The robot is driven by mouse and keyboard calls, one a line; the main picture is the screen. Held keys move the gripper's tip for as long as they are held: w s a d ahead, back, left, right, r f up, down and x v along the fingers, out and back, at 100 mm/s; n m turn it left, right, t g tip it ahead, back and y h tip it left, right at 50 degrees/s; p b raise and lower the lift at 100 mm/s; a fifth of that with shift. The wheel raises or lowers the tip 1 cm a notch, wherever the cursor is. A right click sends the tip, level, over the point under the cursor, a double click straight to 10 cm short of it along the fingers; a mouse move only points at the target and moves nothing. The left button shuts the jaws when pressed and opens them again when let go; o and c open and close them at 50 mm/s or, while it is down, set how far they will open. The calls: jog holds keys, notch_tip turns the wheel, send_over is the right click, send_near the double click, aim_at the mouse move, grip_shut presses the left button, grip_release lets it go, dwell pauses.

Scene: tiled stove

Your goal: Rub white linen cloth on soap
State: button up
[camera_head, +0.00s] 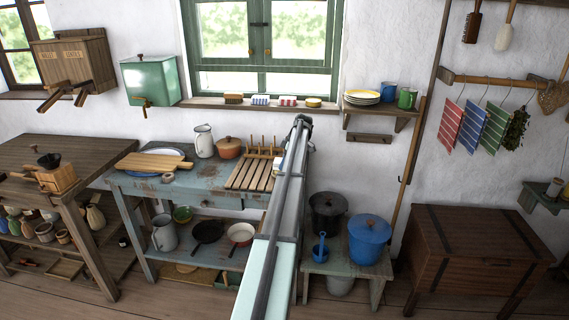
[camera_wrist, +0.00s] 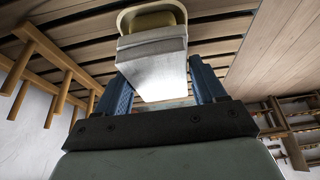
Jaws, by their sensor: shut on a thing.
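The white linen cloth (camera_wrist: 152,72) is a folded pale block between the two blue fingers of my gripper (camera_wrist: 162,82) in the wrist view. The gripper is shut on it. Just past the cloth's far end is a cream-rimmed dish (camera_wrist: 122,22) with a tan block in it that looks like the soap (camera_wrist: 152,19). The cloth overlaps the dish's near side in this view; I cannot tell whether it touches the soap. In the head view my arm hides most of this spot, at the right end of the blue-grey table (camera_head: 186,187).
A slatted wooden rack with upright pegs (camera_head: 250,173) lies left of my gripper. A brown pot (camera_head: 229,148) and white jug (camera_head: 204,141) stand further left. The window sill (camera_head: 235,103) and a plate shelf (camera_head: 372,108) are behind. Blue pot (camera_head: 369,241) stands lower right.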

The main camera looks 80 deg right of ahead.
jog(key=shift+r, duration=3.15)
